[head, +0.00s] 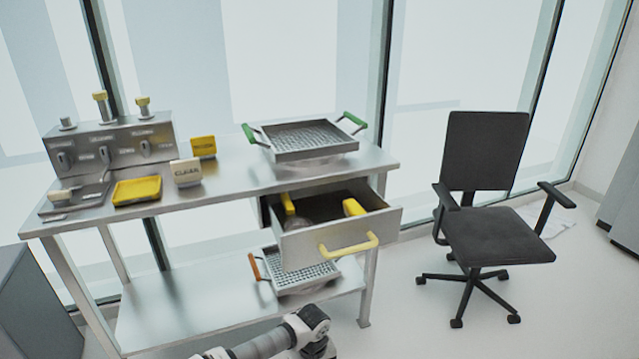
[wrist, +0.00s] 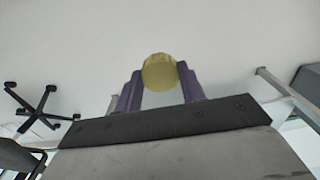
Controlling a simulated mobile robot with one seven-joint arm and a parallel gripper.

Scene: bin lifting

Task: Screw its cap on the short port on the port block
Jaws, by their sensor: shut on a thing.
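The grey port block (head: 110,140) stands at the back left of the steel bench. The short port (head: 67,123) is the low stub at its left end, with no yellow cap on it. The two other ports carry yellow caps, the taller in the middle (head: 100,97) and the other at the right (head: 143,101). In the wrist view my gripper (wrist: 160,76) is shut on a round yellow cap (wrist: 159,70), held between two purple fingers. The gripper is outside the head view, and the cap appears over pale floor, away from the block.
A grey plate with a pale knob (head: 60,196), a yellow tray (head: 137,190) and a sign block (head: 186,172) lie before the block. A green-handled basket (head: 302,142) stands right. An open drawer (head: 335,235) juts forward. An office chair (head: 490,205) stands right.

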